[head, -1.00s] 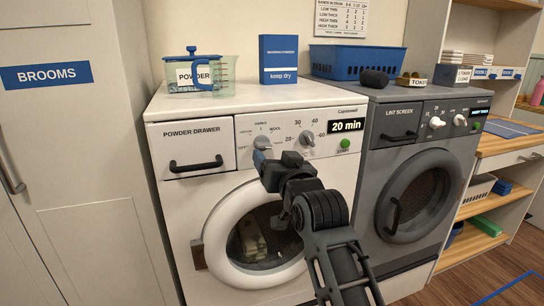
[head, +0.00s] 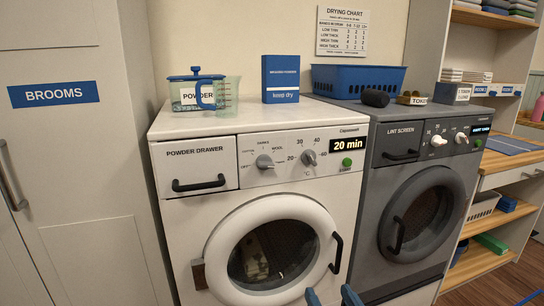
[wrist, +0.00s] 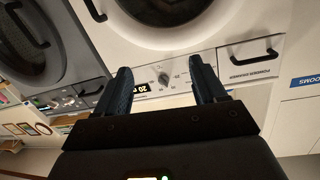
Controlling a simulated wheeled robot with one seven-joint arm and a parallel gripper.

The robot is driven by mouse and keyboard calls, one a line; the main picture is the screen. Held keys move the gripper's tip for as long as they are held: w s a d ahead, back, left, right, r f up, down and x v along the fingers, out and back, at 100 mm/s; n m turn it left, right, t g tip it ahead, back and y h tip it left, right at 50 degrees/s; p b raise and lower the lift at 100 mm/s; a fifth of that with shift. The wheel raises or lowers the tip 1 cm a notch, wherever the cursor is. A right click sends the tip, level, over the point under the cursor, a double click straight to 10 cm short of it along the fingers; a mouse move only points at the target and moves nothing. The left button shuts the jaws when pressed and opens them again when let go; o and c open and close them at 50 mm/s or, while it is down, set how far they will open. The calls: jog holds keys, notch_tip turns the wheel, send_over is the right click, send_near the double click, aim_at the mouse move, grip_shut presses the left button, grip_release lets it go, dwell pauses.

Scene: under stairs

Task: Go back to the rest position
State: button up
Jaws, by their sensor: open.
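My gripper (head: 332,296) shows only as two blue fingertips at the bottom edge of the head view, in front of the white washing machine (head: 190,240). In the wrist view my gripper (wrist: 165,85) has its two fingers spread apart with nothing between them. The washer's panel and knobs appear beyond the fingers, upside down. The washer door (head: 270,250) is shut, with pale cloth behind the glass. The powder drawer (head: 195,165) is shut. The display (head: 350,144) reads 20 min. The rest of my arm is out of the head view.
A grey dryer (head: 420,200) stands right of the washer. A powder tub (head: 190,95), a clear measuring jug (head: 228,95), a blue powder box (head: 281,80) and a blue basket (head: 356,79) stand on top of the machines. A brooms cupboard (head: 75,190) is at left.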

jog(key=s+d+f+h, duration=0.15)
jog(key=s+d, duration=0.25)
jog(key=s, duration=0.7)
jog(key=s+d+f+h, duration=0.1)
jog(key=s+d+f, duration=0.2)
jog(key=s, duration=0.8)
jog(key=s+d+r, duration=0.1)
jog(key=s+r, duration=0.1)
jog(key=s, duration=0.4)
jog(key=s+d+r+g, duration=0.1)
jog(key=s+r, duration=0.2)
jog(key=s, duration=0.4)
jog(key=s+d+r+h, duration=0.1)
jog(key=s+r, duration=0.2)
jog(key=s, duration=0.4)
jog(key=shift+r+m+g+p, duration=0.25)
jog(key=shift+m+g+p, duration=0.15)
